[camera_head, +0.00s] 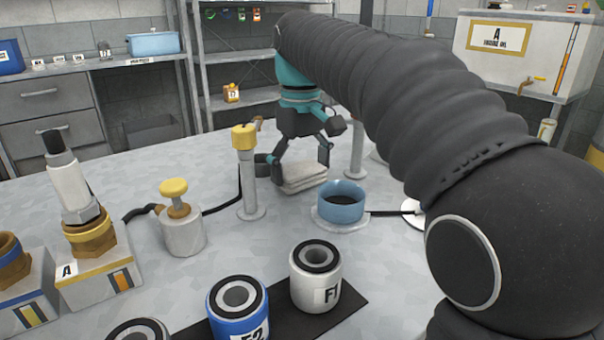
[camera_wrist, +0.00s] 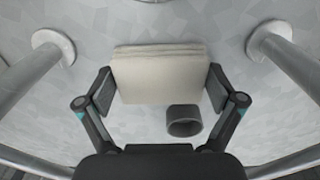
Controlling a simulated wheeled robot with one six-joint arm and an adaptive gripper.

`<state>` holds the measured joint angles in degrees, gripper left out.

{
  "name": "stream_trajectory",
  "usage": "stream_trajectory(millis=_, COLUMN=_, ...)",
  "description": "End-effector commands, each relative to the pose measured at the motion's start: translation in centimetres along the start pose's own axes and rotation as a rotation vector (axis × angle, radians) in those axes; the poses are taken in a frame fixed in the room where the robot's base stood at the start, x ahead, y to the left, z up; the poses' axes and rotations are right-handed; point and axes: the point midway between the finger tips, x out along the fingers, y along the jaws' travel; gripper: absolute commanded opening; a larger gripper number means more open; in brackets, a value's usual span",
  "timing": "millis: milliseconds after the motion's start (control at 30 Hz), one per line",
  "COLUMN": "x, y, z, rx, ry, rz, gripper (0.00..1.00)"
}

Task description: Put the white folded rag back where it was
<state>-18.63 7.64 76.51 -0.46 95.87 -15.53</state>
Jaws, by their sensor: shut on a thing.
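The white folded rag (camera_head: 300,177) lies at the far side of the grey worktable, between two upright metal posts. It is a flat, layered stack. My gripper (camera_head: 297,168) reaches down over it, with a finger on either side. In the wrist view the rag (camera_wrist: 160,75) fills the space between the two fingertips of my gripper (camera_wrist: 160,88), which press its left and right edges. The rag appears at or very near the table surface; I cannot tell whether it touches. A small dark cylindrical thing (camera_wrist: 184,121) shows just below the rag in the wrist view.
A yellow-topped post (camera_head: 248,175) stands close left of the rag. A blue round cup (camera_head: 342,203) on a pale base is in front of it. A yellow-knobbed pump (camera_head: 181,220) and filters, including a white one (camera_head: 315,278) on a dark mat, stand nearer. Bare table lies at left rear.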

Motion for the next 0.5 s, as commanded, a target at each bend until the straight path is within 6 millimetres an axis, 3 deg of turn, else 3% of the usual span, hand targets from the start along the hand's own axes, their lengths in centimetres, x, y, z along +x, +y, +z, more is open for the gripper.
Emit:
stream_trajectory(millis=433, x=0.77, y=0.02, z=0.02, rx=0.001, ry=0.001, rz=0.0, gripper=0.65)
stream_trajectory(millis=467, x=0.78, y=0.02, z=0.02, rx=0.001, ry=0.001, rz=0.0, gripper=0.95)
stream_trajectory(millis=500, x=0.73, y=0.03, z=0.02, rx=0.001, ry=0.001, rz=0.0, gripper=1.0)
